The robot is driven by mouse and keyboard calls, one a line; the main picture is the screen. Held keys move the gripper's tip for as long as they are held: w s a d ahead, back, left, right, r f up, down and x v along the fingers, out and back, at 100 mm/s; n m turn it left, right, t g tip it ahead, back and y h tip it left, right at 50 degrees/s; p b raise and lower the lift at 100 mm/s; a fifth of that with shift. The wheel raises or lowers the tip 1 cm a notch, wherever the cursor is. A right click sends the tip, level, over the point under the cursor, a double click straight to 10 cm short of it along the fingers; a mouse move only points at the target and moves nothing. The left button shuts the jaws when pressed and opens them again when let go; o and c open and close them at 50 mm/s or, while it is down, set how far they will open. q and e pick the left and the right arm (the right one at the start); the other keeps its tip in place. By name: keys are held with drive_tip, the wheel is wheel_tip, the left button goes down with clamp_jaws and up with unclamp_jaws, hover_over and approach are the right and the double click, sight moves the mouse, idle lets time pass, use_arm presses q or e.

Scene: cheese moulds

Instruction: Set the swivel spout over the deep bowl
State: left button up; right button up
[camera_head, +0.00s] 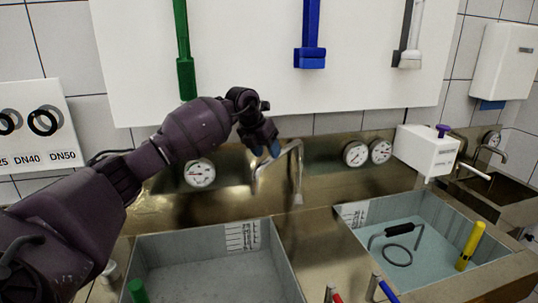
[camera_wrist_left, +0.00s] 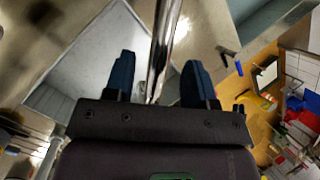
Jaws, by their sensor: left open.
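The swivel spout (camera_head: 297,170) is a shiny bent metal pipe at the back panel, its outlet end hanging near the strip between two bowls. The left bowl (camera_head: 288,268) is grey and looks empty. The right bowl (camera_head: 405,208) holds pale blue-green water or a pale floor; I cannot tell for sure which bowl is the deep one. My left gripper (camera_head: 271,150) is at the upper part of the spout. In the left wrist view the open fingers (camera_wrist_left: 158,82) stand on either side of the pipe (camera_wrist_left: 164,38), with gaps visible. My right gripper is out of view.
Round gauges (camera_head: 199,172) sit on the back panel. A white box (camera_head: 427,150) with a purple knob stands at right. A black looped tool (camera_head: 398,246) and a yellow handle (camera_head: 470,246) are in the right bowl. Coloured handles (camera_head: 385,290) stand at the front edge.

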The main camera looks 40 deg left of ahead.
use_arm(q)
drive_tip(key=shift+x, duration=1.2)
drive_tip(key=shift+c, duration=0.2)
clamp_jaws()
